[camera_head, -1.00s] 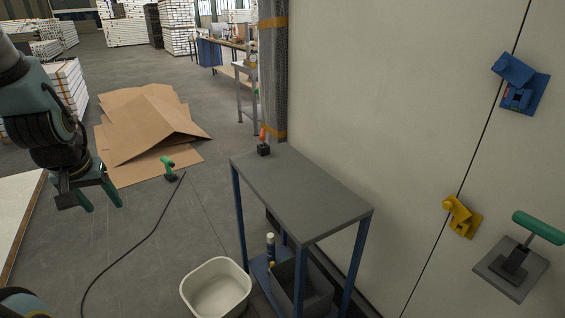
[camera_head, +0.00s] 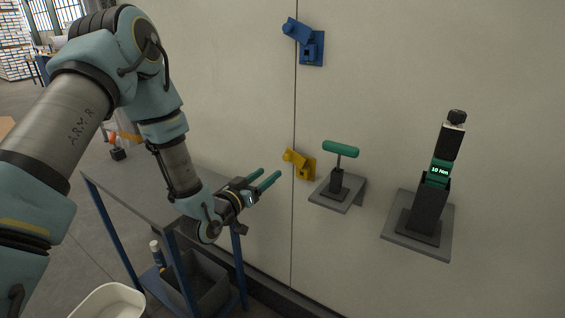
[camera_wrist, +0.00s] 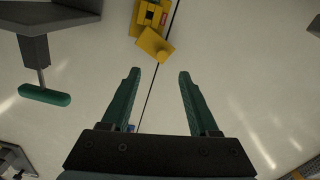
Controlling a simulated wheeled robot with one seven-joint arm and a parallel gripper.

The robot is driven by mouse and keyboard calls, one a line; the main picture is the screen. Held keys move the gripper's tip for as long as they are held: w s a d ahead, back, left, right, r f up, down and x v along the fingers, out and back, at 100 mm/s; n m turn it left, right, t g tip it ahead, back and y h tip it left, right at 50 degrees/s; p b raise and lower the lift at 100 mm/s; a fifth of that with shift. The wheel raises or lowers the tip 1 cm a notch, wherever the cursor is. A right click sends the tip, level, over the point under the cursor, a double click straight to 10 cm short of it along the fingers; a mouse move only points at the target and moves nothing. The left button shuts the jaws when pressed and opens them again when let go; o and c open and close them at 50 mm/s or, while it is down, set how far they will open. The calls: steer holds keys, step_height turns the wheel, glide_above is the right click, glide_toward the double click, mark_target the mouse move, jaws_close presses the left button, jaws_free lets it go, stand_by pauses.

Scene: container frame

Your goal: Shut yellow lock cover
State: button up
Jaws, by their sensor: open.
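The yellow lock (camera_head: 304,168) is mounted on the pale wall panel beside a vertical seam. Its yellow cover (camera_head: 294,157) stands swung out to the upper left, away from the lock body. In the wrist view the lock body (camera_wrist: 150,14) is at the top centre, and the cover (camera_wrist: 154,44) hangs below it, tilted. My gripper (camera_head: 269,178) is open and empty, to the left of the yellow lock and apart from it. In the wrist view the two green fingers (camera_wrist: 158,78) are spread, with the cover just beyond their tips.
A blue lock (camera_head: 309,46) with its cover out is higher on the wall. A green T-handle tool (camera_head: 341,150) stands on a grey shelf right of the yellow lock. A torque tool (camera_head: 430,200) is further right. A grey table (camera_head: 130,200) stands below my arm.

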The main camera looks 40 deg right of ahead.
mark_target(285, 159)
steer(key=p+x, duration=0.1)
steer(key=x, duration=0.3)
steer(key=p+x, duration=0.2)
steer(key=x, duration=0.3)
steer(key=shift+w, duration=0.25)
jaws_close()
